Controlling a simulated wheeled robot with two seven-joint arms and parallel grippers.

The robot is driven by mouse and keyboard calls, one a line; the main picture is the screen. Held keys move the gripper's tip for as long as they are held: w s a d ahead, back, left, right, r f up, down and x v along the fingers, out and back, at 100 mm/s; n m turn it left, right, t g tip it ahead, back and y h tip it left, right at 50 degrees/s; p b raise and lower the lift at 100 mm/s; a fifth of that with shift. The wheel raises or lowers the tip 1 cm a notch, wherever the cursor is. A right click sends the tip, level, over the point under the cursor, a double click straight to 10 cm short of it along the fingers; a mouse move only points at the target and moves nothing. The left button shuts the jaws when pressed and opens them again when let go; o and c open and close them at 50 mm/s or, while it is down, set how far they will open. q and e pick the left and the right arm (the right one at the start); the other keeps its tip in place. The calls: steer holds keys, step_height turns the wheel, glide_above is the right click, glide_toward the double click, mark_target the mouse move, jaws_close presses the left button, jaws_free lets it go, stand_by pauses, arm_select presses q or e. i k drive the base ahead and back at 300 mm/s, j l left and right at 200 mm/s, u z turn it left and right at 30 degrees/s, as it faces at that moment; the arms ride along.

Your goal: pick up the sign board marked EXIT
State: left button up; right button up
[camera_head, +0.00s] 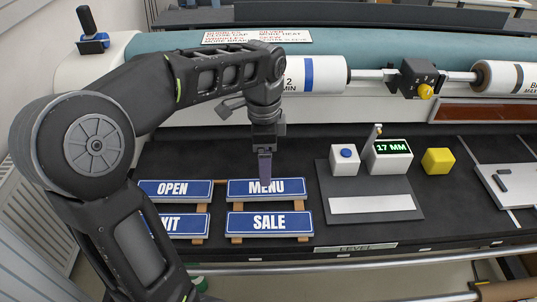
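The EXIT sign board (189,226) is blue with a white border and white letters. It lies at the lower left of a group of signs, its left part hidden behind my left arm, so only "XIT" shows. My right gripper is not in view.
The OPEN sign (199,188) lies above the EXIT board and the SALE sign (269,224) to its right, on wooden strips. A grey plate with a white strip (371,204), a 17 MM display (392,149) and a yellow cube (438,161) stand right. A roller machine runs behind.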

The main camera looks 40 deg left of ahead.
mark_target(178, 226)
steer(key=k, duration=1)
